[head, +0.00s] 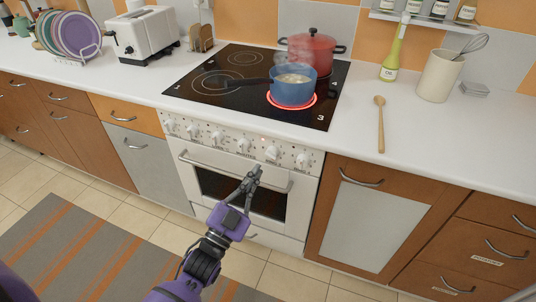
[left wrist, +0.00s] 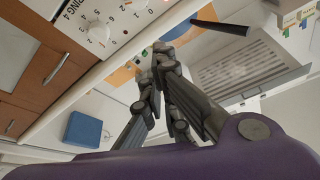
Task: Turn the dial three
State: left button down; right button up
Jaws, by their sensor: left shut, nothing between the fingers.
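A row of white dials (head: 243,146) runs along the front panel of the white stove (head: 183,148); their labels are too small to read in the head view, so I cannot tell which is dial three. A dial near the right end (head: 272,153) looks turned differently from its neighbours. In the left wrist view a white dial (left wrist: 97,33) shows beside a printed 4. My left gripper (head: 256,170) is shut and empty, in front of the oven handle and below the dials. Its fingertips also show together in the left wrist view (left wrist: 162,50), apart from the dials. My right gripper is not in view.
A blue pot (head: 292,93) with steam stands on a glowing red ring marked 3. A red lidded pot (head: 312,50) stands behind it. The oven handle (head: 222,170) sticks out below the panel. A wooden spoon (head: 380,125) lies on the right counter.

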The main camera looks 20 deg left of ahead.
aim_at(277, 140)
pick_arm(q)
jog(key=w, duration=0.6)
jog(key=w+d+p, duration=0.1)
jog(key=w, duration=0.2)
jog(key=shift+w+r, duration=0.15)
jog(key=shift+w, duration=0.15)
jog(key=shift+a+f, duration=0.25)
jog(key=shift+f, duration=0.35)
jog(key=n+y, duration=0.1)
jog(key=n, duration=0.1)
jog(key=a+n, duration=0.1)
jog(key=n, duration=0.1)
jog(key=n+y, duration=0.1)
jog(key=n, duration=0.1)
jog(key=shift+a+f+n+y, duration=0.3)
jog(key=shift+a+f+n, duration=0.05)
jog(key=shift+f+n, duration=0.05)
